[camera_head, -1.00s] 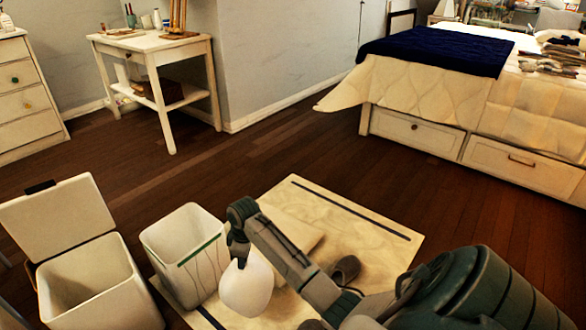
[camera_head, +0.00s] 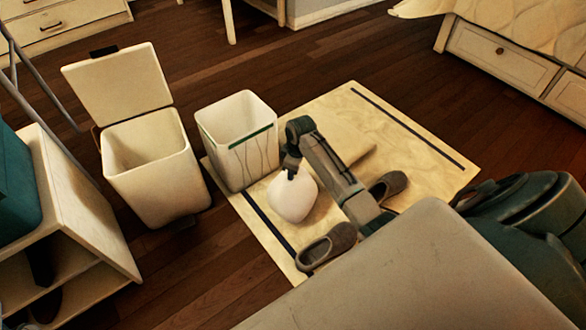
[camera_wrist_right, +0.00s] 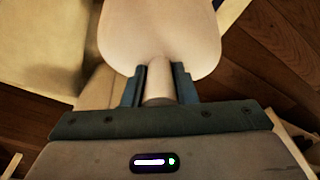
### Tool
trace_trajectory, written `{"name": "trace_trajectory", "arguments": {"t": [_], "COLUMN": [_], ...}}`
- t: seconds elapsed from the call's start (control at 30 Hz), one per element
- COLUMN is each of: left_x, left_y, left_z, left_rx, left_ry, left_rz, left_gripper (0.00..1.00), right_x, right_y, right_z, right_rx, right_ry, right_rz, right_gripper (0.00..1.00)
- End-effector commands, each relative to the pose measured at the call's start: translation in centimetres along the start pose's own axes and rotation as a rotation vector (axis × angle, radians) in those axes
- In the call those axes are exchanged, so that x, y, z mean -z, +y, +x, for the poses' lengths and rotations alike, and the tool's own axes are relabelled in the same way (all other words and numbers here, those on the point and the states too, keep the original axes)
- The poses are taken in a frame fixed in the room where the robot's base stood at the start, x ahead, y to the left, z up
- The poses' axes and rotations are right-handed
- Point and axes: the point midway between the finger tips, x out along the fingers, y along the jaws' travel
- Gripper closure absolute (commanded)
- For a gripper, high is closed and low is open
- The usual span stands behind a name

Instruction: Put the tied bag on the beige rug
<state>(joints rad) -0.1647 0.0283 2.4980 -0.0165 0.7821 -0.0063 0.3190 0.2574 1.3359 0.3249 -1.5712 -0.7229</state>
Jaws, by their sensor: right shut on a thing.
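The tied bag (camera_head: 292,199) is white and rounded, with its neck up in the head view. My right gripper (camera_head: 291,172) is shut on its neck from above. In the wrist view the neck (camera_wrist_right: 158,80) sits between the two fingers, with the bag's body (camera_wrist_right: 160,35) beyond. The bag appears over the left part of the beige rug (camera_head: 415,140), which has dark stripes near its ends. I cannot tell whether its bottom touches the rug. My left gripper is not in view.
An open lidded bin (camera_head: 155,165) is further left. Grey slippers (camera_head: 328,246) and (camera_head: 388,186) lie on the rug. A white shelf unit (camera_head: 95,225) stands at the left edge.

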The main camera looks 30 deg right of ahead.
Motion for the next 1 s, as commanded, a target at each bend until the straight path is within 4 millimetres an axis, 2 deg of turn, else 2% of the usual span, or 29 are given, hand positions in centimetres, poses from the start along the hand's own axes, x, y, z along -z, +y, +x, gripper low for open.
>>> {"name": "trace_trajectory", "arguments": {"t": [0.27, 0.3, 0.4, 0.73, 0.87, 1.0], "left_x": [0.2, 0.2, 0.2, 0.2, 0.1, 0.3], "left_y": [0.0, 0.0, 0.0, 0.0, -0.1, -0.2], "left_z": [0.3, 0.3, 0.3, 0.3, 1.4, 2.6], "left_rx": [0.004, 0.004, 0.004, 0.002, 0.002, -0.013], "left_ry": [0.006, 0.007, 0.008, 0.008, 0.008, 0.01], "left_rz": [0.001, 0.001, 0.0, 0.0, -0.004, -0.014], "left_gripper": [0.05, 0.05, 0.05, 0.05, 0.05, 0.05], "right_x": [0.0, 0.0, 0.0, 0.0, 0.1, 0.1], "right_y": [0.0, 0.0, 0.0, 0.0, 0.0, 0.1], "right_z": [0.0, 0.1, 0.1, -0.3, -2.3, -5.4], "right_rx": [-0.001, 0.0, 0.0, 0.0, -0.001, -0.003], "right_ry": [0.001, 0.0, 0.0, 0.0, 0.001, 0.001], "right_rz": [0.0, 0.0, 0.0, 0.0, 0.0, -0.001], "right_gripper": [1.0, 0.69, 0.53, 0.53, 0.53, 0.53]}}
